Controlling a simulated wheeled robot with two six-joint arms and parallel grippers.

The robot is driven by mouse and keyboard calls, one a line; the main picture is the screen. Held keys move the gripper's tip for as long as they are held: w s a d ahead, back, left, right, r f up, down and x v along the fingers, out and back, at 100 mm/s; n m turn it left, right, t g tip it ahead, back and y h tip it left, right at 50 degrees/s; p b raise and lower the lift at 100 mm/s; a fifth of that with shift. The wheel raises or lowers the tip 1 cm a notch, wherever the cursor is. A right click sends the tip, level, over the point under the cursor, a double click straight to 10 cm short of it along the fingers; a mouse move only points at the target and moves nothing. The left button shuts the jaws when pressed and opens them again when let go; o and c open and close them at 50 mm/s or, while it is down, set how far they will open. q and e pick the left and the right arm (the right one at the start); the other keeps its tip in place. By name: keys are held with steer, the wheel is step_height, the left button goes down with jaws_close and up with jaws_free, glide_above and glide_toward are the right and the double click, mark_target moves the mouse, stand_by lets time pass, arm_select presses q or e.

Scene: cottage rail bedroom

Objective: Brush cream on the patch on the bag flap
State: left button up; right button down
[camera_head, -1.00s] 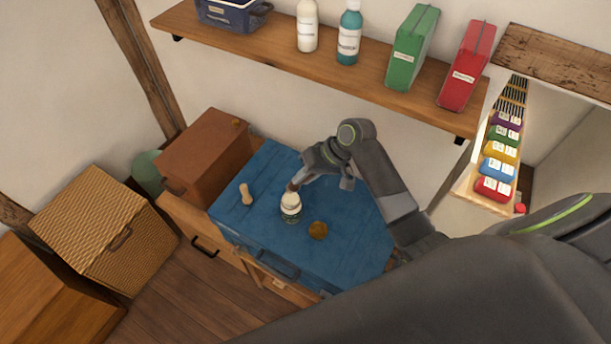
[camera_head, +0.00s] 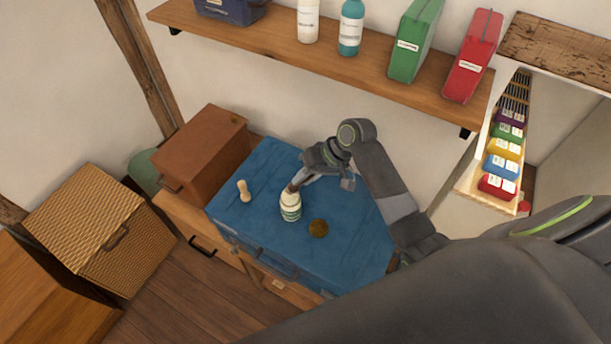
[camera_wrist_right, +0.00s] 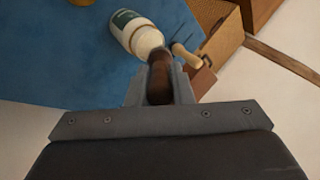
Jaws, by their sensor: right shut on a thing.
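The blue bag (camera_head: 350,262) lies flat with its flap up. A round brown patch (camera_head: 318,228) is on it. My right gripper (camera_head: 299,182) is over the bottle, shut on a dark brown handle, seemingly the brush (camera_wrist_right: 160,78). The brush's far end meets the bottle's top and its tip is hidden. A pale wooden peg-shaped piece (camera_head: 244,191) is on the bag at left. My left gripper is not in view.
A brown box (camera_head: 200,150) stands at the bag's left on the wooden cabinet (camera_head: 190,222). A shelf (camera_head: 340,62) with bottles and upright cases runs behind, above the bag. A wicker chest (camera_head: 100,230) is at far left. The bag's front right is clear.

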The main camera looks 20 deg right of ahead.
steer(key=shift+f+b, duration=0.3)
steer(key=shift+f, duration=0.35)
stand_by(0.5)
steer(key=shift+f+p, duration=0.1)
steer(key=shift+p, duration=0.3)
stand_by(1.6)
step_height(320, 180, up, 7)
steer(key=p, duration=0.8)
stand_by(0.5)
stand_by(0.4)
